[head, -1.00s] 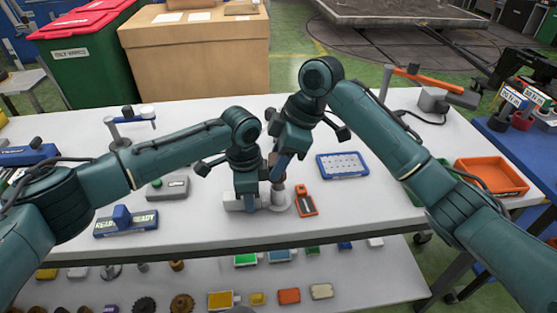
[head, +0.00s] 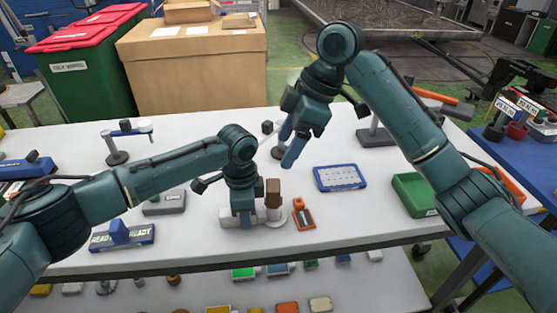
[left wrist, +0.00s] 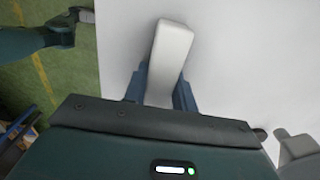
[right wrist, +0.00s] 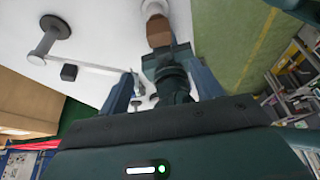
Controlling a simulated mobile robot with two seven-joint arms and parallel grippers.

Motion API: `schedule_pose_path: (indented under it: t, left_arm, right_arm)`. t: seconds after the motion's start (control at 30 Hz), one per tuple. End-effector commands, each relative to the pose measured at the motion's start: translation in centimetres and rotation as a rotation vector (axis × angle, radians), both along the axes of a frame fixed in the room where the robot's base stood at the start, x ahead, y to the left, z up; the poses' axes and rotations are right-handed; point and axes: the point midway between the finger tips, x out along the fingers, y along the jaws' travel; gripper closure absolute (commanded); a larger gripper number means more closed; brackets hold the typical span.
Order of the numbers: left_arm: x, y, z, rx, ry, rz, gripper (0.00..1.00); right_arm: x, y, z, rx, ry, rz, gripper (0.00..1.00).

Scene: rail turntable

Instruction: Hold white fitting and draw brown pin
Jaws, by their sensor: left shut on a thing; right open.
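The white fitting (head: 229,213) lies near the table's front edge. My left gripper (head: 244,218) is shut on it; in the left wrist view the fitting (left wrist: 172,48) stands between the fingers (left wrist: 160,92). The brown pin (head: 273,188) stands upright at the fitting's right end, above a pale round collar. It also shows in the right wrist view (right wrist: 159,32), beyond the fingers. My right gripper (head: 291,145) is open and empty, above and behind the pin, apart from it. The pin's lower end is hidden.
An orange-and-dark tool (head: 303,214) lies just right of the fitting. A blue tray (head: 340,178) and a green bin (head: 409,190) are further right. A blue block with lettering (head: 121,235) and a grey box (head: 164,203) are left. A small stand (head: 116,150) is behind.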

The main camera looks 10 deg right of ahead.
Motion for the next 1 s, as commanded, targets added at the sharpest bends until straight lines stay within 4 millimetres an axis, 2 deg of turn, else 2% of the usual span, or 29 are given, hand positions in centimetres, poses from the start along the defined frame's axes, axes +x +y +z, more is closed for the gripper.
schedule_pose_path:
  t: [0.03,0.2,0.4,0.47,0.6,0.7,1.0]
  left_arm:
    - [0.0,-0.1,0.1,-0.002,-0.002,-0.001,1.00]
    - [0.0,-0.1,0.1,-0.002,-0.002,-0.001,1.00]
    - [0.1,-0.1,0.1,-0.002,-0.002,-0.001,1.00]
    - [0.1,-0.1,0.1,-0.002,-0.002,-0.001,1.00]
    - [0.1,-0.1,0.1,-0.002,-0.002,-0.001,1.00]
    - [0.1,-0.1,0.1,-0.002,-0.002,-0.001,1.00]
    - [0.1,-0.1,0.1,-0.002,-0.002,0.000,1.00]
  right_arm:
    - [0.0,-0.4,1.0,0.000,-0.003,0.000,0.35]
    - [-0.1,-1.3,3.3,0.001,-0.001,0.001,0.35]
    - [-0.2,-1.8,4.2,0.001,0.000,0.000,0.35]
    - [-0.2,-1.8,3.5,-0.002,0.003,-0.003,0.35]
    - [-0.3,-2.0,-0.2,-0.006,0.005,-0.020,0.35]
    - [-0.5,-1.9,-2.2,-0.005,0.003,-0.027,0.35]
    - [-0.5,-0.6,-6.0,-0.003,0.007,-0.028,0.35]
